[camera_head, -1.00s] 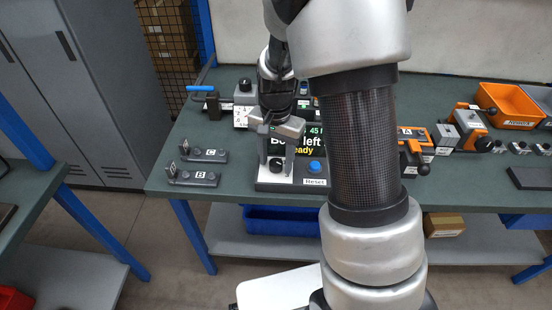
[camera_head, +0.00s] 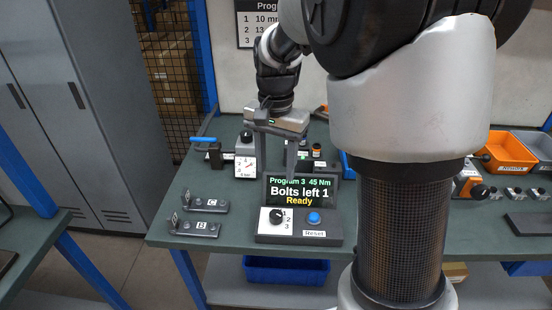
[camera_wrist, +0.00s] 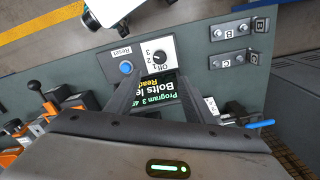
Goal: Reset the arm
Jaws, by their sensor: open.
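The controller screen (camera_head: 300,191) reads "Program 3 45 Nm", "Bolts left 1", "Ready". Below it, the panel has a black selector knob (camera_head: 276,215) beside the numbers 1, 2, 3, and a blue button (camera_head: 314,217) above a "Reset" label. In the wrist view the fingers (camera_wrist: 150,95) frame the screen (camera_wrist: 172,103), and the blue button (camera_wrist: 126,68) and knob (camera_wrist: 160,57) lie beyond them, apart from the fingers.
Two dark fixtures marked C (camera_head: 205,205) and B (camera_head: 194,227) lie on the bench's left side. My arm hides the bench's middle right.

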